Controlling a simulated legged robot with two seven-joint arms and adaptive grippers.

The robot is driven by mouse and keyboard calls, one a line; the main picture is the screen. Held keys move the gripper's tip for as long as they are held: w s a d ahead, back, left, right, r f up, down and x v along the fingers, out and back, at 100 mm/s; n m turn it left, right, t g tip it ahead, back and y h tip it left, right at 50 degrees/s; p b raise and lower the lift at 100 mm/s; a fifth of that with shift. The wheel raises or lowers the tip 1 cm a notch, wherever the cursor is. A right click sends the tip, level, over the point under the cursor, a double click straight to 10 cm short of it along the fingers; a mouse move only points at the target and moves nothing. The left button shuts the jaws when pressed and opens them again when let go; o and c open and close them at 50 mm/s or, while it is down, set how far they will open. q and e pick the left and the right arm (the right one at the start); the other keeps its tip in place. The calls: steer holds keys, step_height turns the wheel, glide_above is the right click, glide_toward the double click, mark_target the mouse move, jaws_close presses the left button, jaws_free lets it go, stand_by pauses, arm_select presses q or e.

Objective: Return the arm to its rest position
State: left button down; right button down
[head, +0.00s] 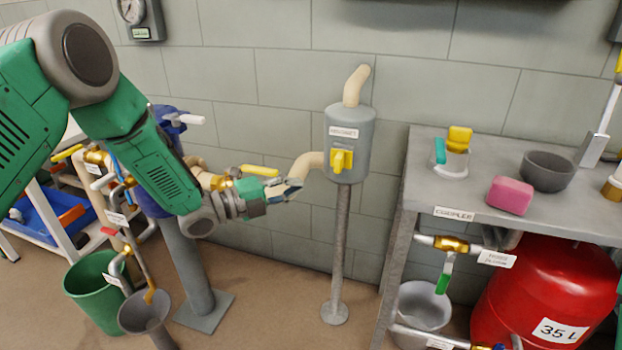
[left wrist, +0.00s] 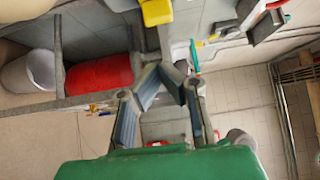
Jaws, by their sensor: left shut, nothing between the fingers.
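My left arm (head: 140,150), green and grey, comes in from the upper left in the head view and reaches down toward the middle. My left gripper (head: 288,188) is at its end, shut with nothing held. It appears in front of the beige pipe left of the grey cylinder (head: 350,130) with a yellow valve (head: 342,160). I cannot tell whether it touches the pipe. The gripper's fingers also show in the left wrist view (left wrist: 172,76), with only background around them. My right gripper is not in view.
Pipes and a yellow lever (head: 260,170) lie close behind the left gripper. At the right stands a grey table (head: 400,240) with a pink sponge (head: 509,195) and a dark bowl (head: 547,171); a red tank (head: 550,290) is below. A green bucket (head: 92,292) stands on the floor at left.

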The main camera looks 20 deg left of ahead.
arm_select(q)
steer(key=s+a+f+n+g+y+p, duration=0.25)
steer(key=s+f+n+y, duration=0.55)
steer(key=s+f+n, duration=0.65)
steer(key=s+a+f+n+g+y+p, duration=0.1)
steer(key=s+n+g, duration=0.3)
steer(key=s, duration=0.9)
steer(key=s+a+f+n+g+y+p, duration=0.2)
steer(key=s+a+f+n+g+y, duration=0.2)
steer(key=s+n, duration=0.4)
steer(key=s+g, duration=0.1)
steer(key=s, duration=0.5)
steer(key=shift+f, duration=0.15)
